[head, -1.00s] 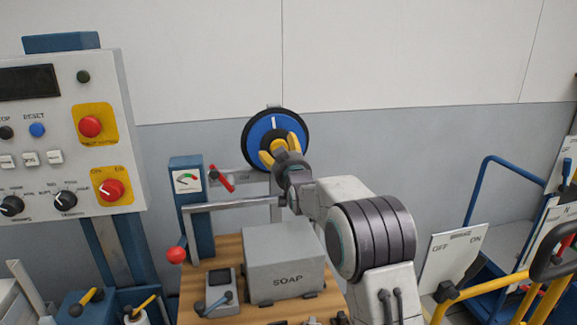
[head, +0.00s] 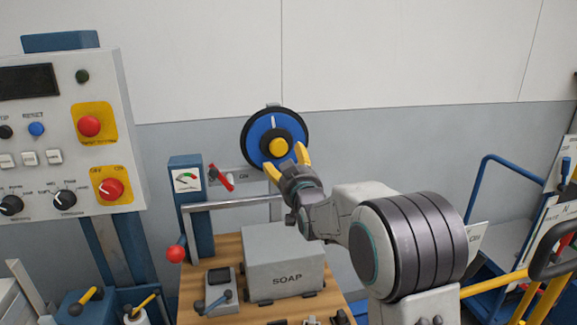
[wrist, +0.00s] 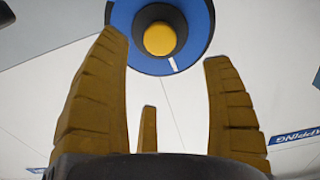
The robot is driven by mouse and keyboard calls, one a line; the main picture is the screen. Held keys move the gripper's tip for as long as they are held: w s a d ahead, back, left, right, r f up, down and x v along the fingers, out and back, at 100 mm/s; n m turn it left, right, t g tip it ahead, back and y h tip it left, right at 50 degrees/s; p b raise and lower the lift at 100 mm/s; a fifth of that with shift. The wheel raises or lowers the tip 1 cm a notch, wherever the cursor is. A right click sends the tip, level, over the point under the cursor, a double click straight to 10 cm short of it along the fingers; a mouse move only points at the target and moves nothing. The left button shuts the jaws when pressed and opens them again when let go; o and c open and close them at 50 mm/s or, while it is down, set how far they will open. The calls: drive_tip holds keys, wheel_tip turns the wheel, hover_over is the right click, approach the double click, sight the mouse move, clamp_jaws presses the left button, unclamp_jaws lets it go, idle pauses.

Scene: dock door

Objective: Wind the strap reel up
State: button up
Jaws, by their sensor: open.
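The strap reel (head: 258,137) is a blue disc with a black rim, a yellow centre knob (head: 278,147) and a white mark near its top. It stands upright against the wall behind the wooden bench. My gripper (head: 287,163) is open, its yellow fingers just below and in front of the reel. In the wrist view the reel (wrist: 123,18) and its yellow knob (wrist: 159,38) show beyond the open fingers (wrist: 165,85). Nothing is between the fingers, and they look apart from the knob.
A grey SOAP box (head: 285,262) sits on the wooden bench (head: 228,248) below my arm. A blue post with a gauge (head: 187,180), a red lever (head: 221,178) and a red-knobbed handle (head: 176,254) stand left. A control panel (head: 60,140) is far left.

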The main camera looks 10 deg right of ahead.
idle(0.3)
drive_tip(key=s+f+g, duration=0.5)
drive_tip(key=s, duration=0.9)
drive_tip(key=s+f+g, duration=0.4)
drive_tip(key=s+f, duration=0.1)
drive_tip(key=s, duration=0.9)
drive_tip(key=s+f+g, duration=0.5)
drive_tip(key=s, duration=1)
drive_tip(key=t+b, duration=0.3)
drive_tip(key=t, duration=1.1)
approach(279, 150)
drive_tip(key=w, duration=0.4)
drive_tip(key=shift+w+r, duration=0.1)
drive_tip(key=shift+w, duration=0.1)
drive_tip(key=shift+w+p, duration=1.55)
drive_tip(key=shift+w, duration=1.9)
drive_tip(key=shift+c, duration=0.4)
